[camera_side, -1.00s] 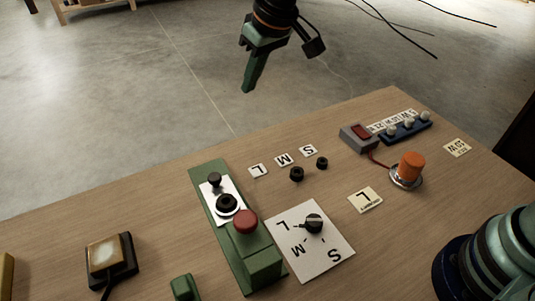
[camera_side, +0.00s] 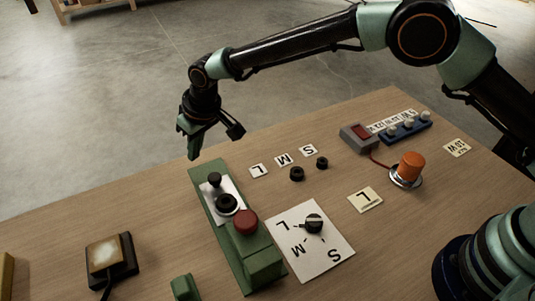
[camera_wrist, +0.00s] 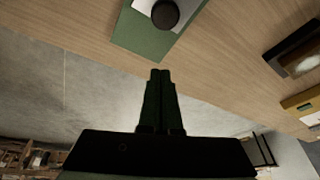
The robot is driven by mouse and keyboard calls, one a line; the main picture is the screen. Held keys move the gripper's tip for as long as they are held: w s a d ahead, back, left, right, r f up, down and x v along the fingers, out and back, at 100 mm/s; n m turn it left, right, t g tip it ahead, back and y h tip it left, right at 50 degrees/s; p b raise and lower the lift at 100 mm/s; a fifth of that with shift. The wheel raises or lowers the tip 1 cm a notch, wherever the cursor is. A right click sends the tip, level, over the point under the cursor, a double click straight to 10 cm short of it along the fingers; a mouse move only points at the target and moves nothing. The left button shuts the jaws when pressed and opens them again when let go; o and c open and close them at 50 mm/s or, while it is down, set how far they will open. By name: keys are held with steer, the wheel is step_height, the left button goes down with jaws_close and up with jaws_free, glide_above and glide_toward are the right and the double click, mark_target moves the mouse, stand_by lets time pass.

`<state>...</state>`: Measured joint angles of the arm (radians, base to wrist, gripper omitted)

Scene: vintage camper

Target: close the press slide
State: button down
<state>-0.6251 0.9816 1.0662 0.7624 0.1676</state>
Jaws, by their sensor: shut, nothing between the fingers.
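The press (camera_side: 262,272) is a long green base on the wooden table, with a green block at its near end. A red knob (camera_side: 245,221) stands near that block. A white plate (camera_side: 237,190) on the base carries a black ring (camera_side: 227,203) and a black knob (camera_side: 214,180) toward the far end. My gripper (camera_side: 193,157) is shut and empty, above and just beyond the far end of the base. In the wrist view my closed fingers (camera_wrist: 160,75) point at the base's far end (camera_wrist: 145,38), with a dark round knob (camera_wrist: 165,14) above them.
A dial plate (camera_side: 330,255) lies right of the press. Letter tiles (camera_side: 283,159), two black rings (camera_side: 297,174), an orange button (camera_side: 410,165) and a blue rack (camera_side: 405,131) are farther right. A square lamp button (camera_side: 104,256) and a green block (camera_side: 184,288) are left.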

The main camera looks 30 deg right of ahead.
mark_target(215, 200)
steer(key=x, duration=0.3)
steer(key=shift+w+d+f, duration=0.1)
steer(key=shift+f, duration=0.15)
steer(key=shift+s+d+r, duration=0.1)
steer(key=shift+s+r, duration=0.05)
steer(key=shift+s, duration=0.1)
steer(key=shift+s+d, duration=0.35)
steer(key=shift+s, duration=0.4)
steer(key=shift+s+d, duration=0.4)
steer(key=shift+s, duration=0.4)
steer(key=s, duration=0.7)
steer(key=shift+s, duration=0.4)
